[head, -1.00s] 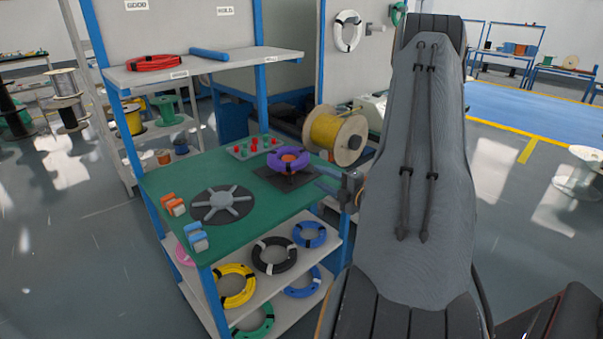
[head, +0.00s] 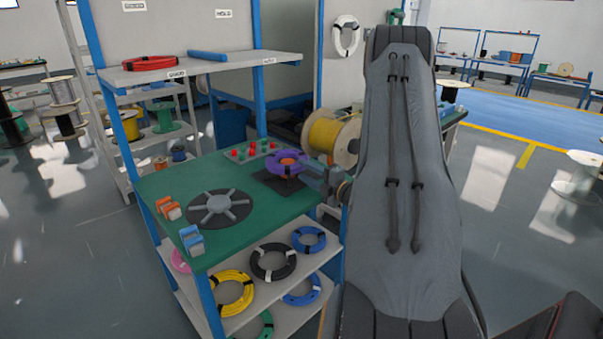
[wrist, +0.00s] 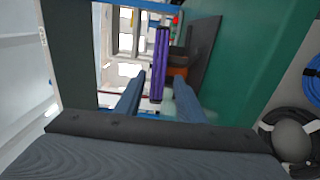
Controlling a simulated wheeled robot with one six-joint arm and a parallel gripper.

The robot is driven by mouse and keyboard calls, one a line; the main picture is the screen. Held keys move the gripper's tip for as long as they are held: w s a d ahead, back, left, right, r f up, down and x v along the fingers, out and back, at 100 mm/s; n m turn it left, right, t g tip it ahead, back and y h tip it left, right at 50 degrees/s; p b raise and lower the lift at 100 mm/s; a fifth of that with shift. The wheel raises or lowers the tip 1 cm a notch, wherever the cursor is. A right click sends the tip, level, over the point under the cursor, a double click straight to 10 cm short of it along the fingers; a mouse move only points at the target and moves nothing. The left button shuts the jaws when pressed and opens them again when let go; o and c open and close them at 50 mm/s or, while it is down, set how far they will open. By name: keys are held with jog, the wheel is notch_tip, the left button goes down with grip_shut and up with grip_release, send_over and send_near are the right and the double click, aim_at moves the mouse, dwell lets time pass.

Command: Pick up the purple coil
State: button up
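The purple coil (head: 276,166) sits around an orange core (head: 289,160) on a dark square plate (head: 268,182) on the green bench top. My gripper (head: 303,170) comes in from the right, with its bluish fingers at the coil's right side. In the wrist view, the purple coil (wrist: 162,62) appears edge-on as an upright strip. My gripper (wrist: 160,85) shows there with two fingers spread, one on each side of the strip, with gaps visible. I cannot tell how far the coil reaches between the fingers.
A tray of red and green pieces (head: 250,149) stands behind the coil. A yellow cable spool (head: 323,135) is close behind my gripper. A grey spoked disc (head: 219,207) lies on the green bench (head: 180,184). Black and other coloured coils (head: 271,262) lie on the shelves below.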

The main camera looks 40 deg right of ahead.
jog(key=shift+w, duration=0.4)
grip_shut()
jog(key=shift+r, duration=0.1)
notch_tip(320, 180, up, 2)
jog(key=shift+r+p, duration=0.25)
jog(key=shift+p, duration=0.5)
jog(key=shift+f, duration=0.1)
